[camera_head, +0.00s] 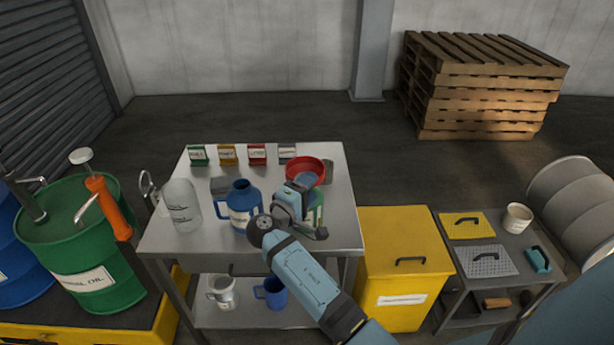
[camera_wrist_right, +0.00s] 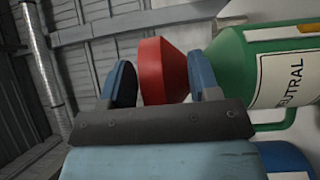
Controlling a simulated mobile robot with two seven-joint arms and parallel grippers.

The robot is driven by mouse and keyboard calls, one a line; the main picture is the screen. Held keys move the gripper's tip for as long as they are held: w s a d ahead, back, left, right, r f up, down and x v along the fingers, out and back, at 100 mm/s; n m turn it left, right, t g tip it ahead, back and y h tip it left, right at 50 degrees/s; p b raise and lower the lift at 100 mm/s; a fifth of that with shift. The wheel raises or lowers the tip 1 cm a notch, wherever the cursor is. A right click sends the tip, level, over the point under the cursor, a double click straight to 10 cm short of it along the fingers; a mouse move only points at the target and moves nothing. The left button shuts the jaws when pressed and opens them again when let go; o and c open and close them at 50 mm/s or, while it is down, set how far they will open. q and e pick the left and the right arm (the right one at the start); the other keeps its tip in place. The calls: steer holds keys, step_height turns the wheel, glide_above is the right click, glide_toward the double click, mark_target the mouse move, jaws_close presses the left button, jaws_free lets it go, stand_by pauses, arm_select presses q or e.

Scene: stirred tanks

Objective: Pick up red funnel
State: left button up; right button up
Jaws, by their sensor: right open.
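The red funnel (camera_head: 318,166) is at the right rear of the steel table, its wide rim partly hidden by my right gripper (camera_head: 304,182). In the right wrist view the red funnel (camera_wrist_right: 163,66) appears between the two blue fingers of my right gripper (camera_wrist_right: 164,82). My left gripper is not in view.
A green jug (camera_wrist_right: 240,68) labelled NEUTRAL is close beside the right gripper. A blue jug (camera_head: 241,207) and a clear jug (camera_head: 181,207) stand left on the table (camera_head: 205,243). Small coloured boxes line the back edge. A yellow bin (camera_head: 402,268) is to the right.

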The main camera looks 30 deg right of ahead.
steer(key=c, duration=0.9)
steer(key=shift+r, duration=0.15)
steer(key=shift+c, duration=0.3)
